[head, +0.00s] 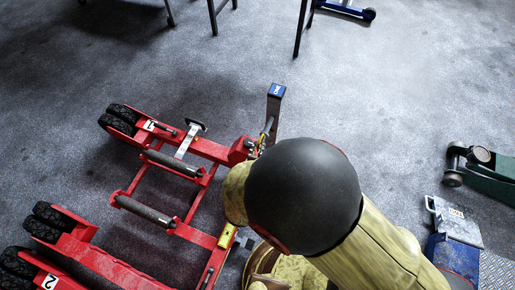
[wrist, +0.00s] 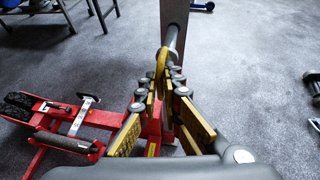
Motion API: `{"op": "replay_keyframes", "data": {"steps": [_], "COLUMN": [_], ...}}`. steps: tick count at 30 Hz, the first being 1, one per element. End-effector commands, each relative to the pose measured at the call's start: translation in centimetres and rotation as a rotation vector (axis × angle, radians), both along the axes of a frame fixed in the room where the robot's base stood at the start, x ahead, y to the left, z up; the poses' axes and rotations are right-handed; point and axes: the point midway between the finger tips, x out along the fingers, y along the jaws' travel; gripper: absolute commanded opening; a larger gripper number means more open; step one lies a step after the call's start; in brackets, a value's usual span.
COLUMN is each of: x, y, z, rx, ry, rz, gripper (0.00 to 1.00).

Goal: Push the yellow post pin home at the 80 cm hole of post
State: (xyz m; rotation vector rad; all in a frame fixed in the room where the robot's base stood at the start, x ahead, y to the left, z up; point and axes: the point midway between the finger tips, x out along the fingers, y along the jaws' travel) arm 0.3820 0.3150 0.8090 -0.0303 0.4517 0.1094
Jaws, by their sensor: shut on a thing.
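The post (wrist: 174,18) stands upright straight ahead of my gripper in the wrist view. In the head view the post (head: 274,104) has a blue cap. The yellow post pin (wrist: 160,62) is between my fingertips, close to the post's near face. A grey rod (wrist: 171,38) shows beside the pin, against the post. My gripper (wrist: 162,77) is shut on the yellow pin. The hole and the pin's far end are hidden, so I cannot tell how deep the pin sits. In the head view my arm hides most of the gripper.
The red trolley jack frame (head: 205,149) with black rollers and wheels lies to the left of the post. Chair or table legs stand behind.

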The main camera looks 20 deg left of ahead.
Motion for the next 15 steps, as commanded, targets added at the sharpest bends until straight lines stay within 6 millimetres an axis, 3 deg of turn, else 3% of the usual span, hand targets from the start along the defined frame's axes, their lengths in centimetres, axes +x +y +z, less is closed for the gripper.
{"op": "replay_keyframes", "data": {"steps": [15], "x": [1.2], "y": [-0.1], "z": [0.0], "rx": [0.002], "ry": [-0.001], "rz": [-0.001], "gripper": [0.0]}}
